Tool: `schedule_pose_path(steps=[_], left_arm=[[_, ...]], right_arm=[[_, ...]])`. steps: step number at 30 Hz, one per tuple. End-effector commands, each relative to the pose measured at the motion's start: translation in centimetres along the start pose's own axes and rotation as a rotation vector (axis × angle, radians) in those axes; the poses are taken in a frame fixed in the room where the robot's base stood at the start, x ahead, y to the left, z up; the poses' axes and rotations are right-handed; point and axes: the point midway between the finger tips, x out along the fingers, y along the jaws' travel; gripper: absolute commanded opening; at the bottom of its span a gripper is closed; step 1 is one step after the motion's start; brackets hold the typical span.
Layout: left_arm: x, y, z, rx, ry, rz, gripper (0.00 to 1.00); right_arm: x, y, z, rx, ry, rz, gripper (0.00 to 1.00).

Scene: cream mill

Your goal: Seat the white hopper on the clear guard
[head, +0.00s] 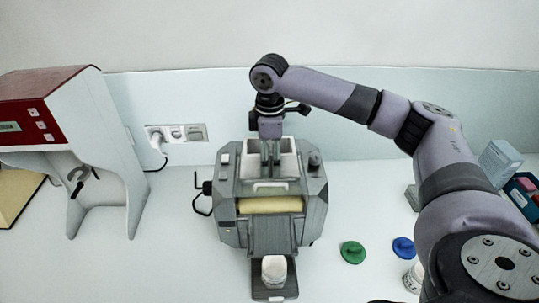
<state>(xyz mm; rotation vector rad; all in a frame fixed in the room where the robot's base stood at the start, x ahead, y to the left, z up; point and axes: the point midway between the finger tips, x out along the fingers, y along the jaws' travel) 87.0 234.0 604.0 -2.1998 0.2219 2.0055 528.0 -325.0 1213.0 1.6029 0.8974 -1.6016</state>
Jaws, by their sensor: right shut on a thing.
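The white hopper (288,165) is at the top of the grey mill (229,221), above a cream-coloured roller (270,205). My right gripper (270,160) comes down over the mill with its fingers pointing down, and it is shut on the hopper. The gripper hides part of the hopper. I cannot clearly make out the clear guard, so I cannot tell whether the hopper touches it or is held just above it. My left gripper is not in view.
A white jar (274,270) stands on the mill's front tray (272,292). A green lid (352,252) and a blue lid (403,246) lie right of it. A red-and-white machine (103,130) stands at left. The counter between it and the mill is mostly clear.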

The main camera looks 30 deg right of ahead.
Motion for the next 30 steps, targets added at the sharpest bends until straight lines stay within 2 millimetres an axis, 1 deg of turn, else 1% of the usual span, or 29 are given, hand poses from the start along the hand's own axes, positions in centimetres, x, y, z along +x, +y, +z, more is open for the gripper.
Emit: schedule_pose_path(steps=[19,20,30], left_arm=[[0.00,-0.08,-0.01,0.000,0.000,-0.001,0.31],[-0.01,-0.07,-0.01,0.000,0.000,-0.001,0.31],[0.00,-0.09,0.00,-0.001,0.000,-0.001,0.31]], right_arm=[[0.29,0.03,-0.02,0.000,0.001,0.001,0.37],[0.26,0.04,-0.02,0.000,0.001,0.001,0.72],[0.27,0.03,-0.01,0.000,0.001,0.001,0.94]])
